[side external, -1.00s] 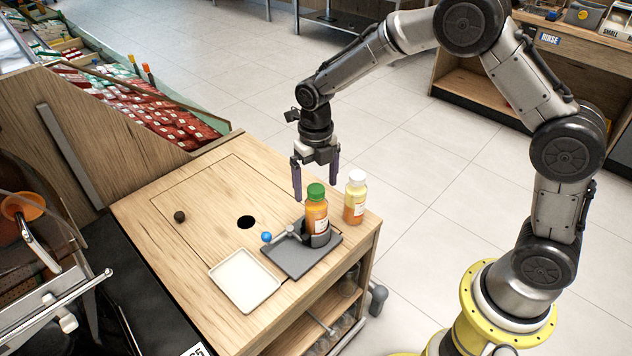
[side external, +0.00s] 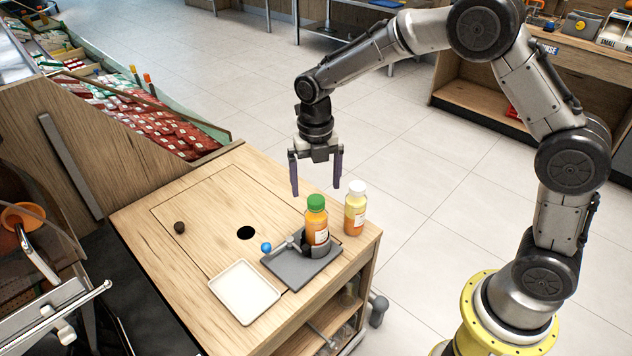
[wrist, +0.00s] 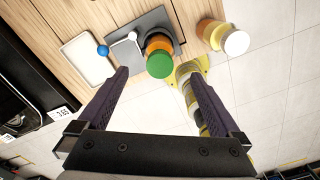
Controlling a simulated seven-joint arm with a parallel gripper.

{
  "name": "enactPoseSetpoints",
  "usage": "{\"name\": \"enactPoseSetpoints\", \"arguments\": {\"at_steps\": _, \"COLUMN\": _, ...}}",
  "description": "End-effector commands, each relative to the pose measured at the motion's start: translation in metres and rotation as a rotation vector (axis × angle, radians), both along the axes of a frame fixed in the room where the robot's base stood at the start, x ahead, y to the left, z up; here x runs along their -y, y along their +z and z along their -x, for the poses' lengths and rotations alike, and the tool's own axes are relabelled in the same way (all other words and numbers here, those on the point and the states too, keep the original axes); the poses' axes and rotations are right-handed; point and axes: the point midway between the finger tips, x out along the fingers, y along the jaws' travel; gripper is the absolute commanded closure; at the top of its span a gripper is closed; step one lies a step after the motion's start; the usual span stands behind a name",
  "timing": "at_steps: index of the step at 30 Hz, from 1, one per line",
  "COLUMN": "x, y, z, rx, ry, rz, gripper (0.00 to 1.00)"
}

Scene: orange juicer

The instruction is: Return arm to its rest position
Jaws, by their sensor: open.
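My gripper (side external: 315,174) hangs above the back right part of the wooden counter, pointing down. Its two purple fingers are apart with nothing between them, and they also frame an empty gap in the wrist view (wrist: 158,88). The green-capped orange juice bottle (side external: 317,236) stands upright in the holder of a dark grey device (side external: 290,270), below the gripper and apart from it. It also shows in the wrist view (wrist: 160,62).
The counter (side external: 180,262) has a round black hole (side external: 246,233) and a small dark knob (side external: 179,227). Space around the gripper is clear.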

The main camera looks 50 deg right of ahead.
Motion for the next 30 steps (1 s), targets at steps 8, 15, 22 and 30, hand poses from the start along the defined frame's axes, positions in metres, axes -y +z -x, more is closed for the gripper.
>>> {"name": "enactPoseSetpoints", "arguments": {"at_steps": 8, "x": 0.0, "y": -0.0002, "z": 0.0, "rx": 0.0, "ry": -0.169, "rz": 0.0, "gripper": 0.0}}
{"name": "enactPoseSetpoints", "arguments": {"at_steps": 15, "x": 0.0001, "y": -0.0003, "z": 0.0, "rx": 0.0, "ry": -0.434, "rz": 0.0, "gripper": 0.0}}
{"name": "enactPoseSetpoints", "arguments": {"at_steps": 22, "x": 0.0001, "y": -0.0003, "z": 0.0, "rx": 0.0, "ry": -0.599, "rz": -0.001, "gripper": 0.0}}
{"name": "enactPoseSetpoints", "arguments": {"at_steps": 30, "x": 0.0001, "y": -0.0002, "z": -0.0001, "rx": 0.0, "ry": -0.847, "rz": 0.0, "gripper": 0.0}}
